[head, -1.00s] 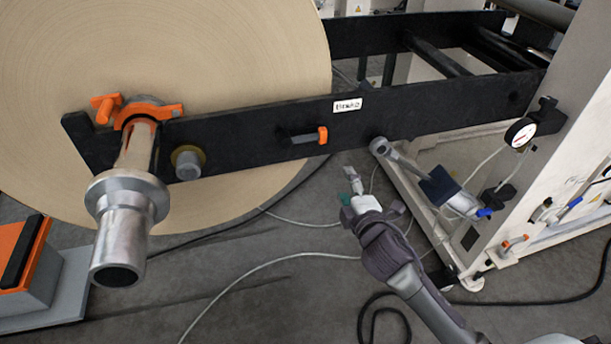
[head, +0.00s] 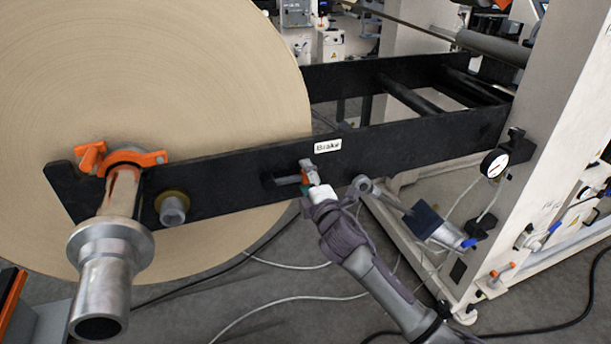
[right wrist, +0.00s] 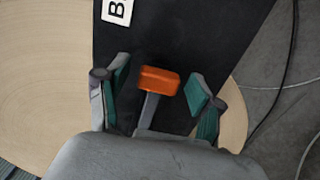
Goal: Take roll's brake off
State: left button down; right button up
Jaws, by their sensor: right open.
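The brake handle, a grey lever with an orange grip, sits on the black beam below the white "Brake" label (head: 328,145). In the right wrist view the orange grip (right wrist: 159,80) lies between the two teal-padded fingers of my right gripper (right wrist: 157,95), which are open and apart from it. In the head view my right gripper (head: 308,178) is at the handle and hides most of the orange grip; the lever (head: 286,180) shows beside it. The large brown roll (head: 150,90) stands behind the beam. My left gripper is not in view.
The black beam (head: 230,180) runs from the roll's shaft (head: 105,260) to the white machine frame (head: 540,170). A cylinder (head: 430,222) and a pressure gauge (head: 494,163) are to the right. Cables lie on the grey floor.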

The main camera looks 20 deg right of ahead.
jog(key=shift+w, duration=0.5)
grip_shut()
